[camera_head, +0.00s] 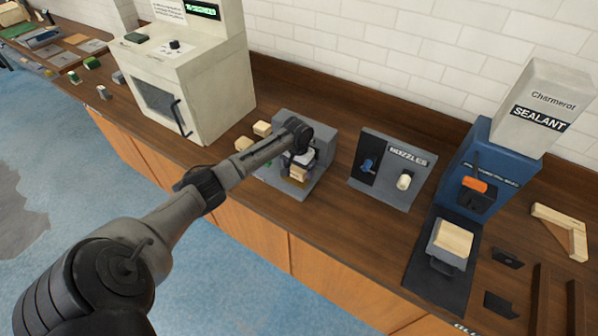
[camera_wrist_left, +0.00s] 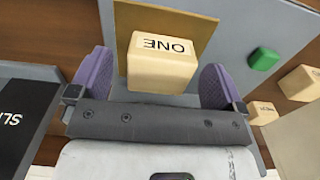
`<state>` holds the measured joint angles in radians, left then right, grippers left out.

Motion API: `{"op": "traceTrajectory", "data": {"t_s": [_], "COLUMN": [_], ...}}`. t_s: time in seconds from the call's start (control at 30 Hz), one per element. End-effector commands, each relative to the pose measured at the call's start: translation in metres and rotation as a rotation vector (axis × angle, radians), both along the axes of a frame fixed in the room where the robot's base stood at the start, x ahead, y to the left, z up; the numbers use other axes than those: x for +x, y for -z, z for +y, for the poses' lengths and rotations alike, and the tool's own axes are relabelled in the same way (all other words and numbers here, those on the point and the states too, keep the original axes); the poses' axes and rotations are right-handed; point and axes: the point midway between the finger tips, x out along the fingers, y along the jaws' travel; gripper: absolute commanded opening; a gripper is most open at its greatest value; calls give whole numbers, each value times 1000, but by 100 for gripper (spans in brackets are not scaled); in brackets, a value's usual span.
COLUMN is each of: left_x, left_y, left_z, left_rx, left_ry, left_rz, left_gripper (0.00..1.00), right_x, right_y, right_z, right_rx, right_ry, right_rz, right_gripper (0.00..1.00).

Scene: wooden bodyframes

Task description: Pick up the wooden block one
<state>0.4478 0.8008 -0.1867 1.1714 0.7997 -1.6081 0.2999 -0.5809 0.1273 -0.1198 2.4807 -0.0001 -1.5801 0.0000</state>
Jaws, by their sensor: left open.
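Wooden block one (camera_wrist_left: 161,72), a pale cube marked "ONE", sits on a tan plate (camera_wrist_left: 190,22) in the left wrist view. It also shows in the head view (camera_head: 298,174), partly hidden by my gripper. My left gripper (camera_wrist_left: 158,78) is open, with one purple finger at each side of the block. A narrow gap shows at the left finger; whether the right finger touches the block I cannot tell. In the head view my left gripper (camera_head: 300,163) is over the grey fixture (camera_head: 320,155). My right gripper is not in view.
A beige oven-like machine (camera_head: 190,70) stands left. A nozzles stand (camera_head: 388,190) and a blue sealant dispenser (camera_head: 490,165) stand right.

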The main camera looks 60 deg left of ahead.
Motion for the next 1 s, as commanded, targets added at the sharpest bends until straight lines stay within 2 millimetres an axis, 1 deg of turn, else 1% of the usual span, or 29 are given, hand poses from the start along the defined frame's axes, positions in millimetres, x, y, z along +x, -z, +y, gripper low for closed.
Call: {"op": "traceTrajectory", "data": {"t_s": [0.03,0.13,0.4,0.9,0.97,1.0], "left_x": [0,0,0,0,0,0], "left_y": [5,10,11,11,11,11], "left_z": [0,0,0,0,0,0], "left_rx": [0,1,2,1,1,1], "left_ry": [-1,-1,0,0,0,0], "left_rz": [1,0,0,0,0,0], "left_gripper": [96,96,96,48,42,41], "right_x": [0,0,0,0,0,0], "right_y": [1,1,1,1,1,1], "right_z": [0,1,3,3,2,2], "right_rx": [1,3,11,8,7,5], "right_ry": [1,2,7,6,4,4], "right_rz": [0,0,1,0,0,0], "right_gripper": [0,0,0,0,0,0]}}
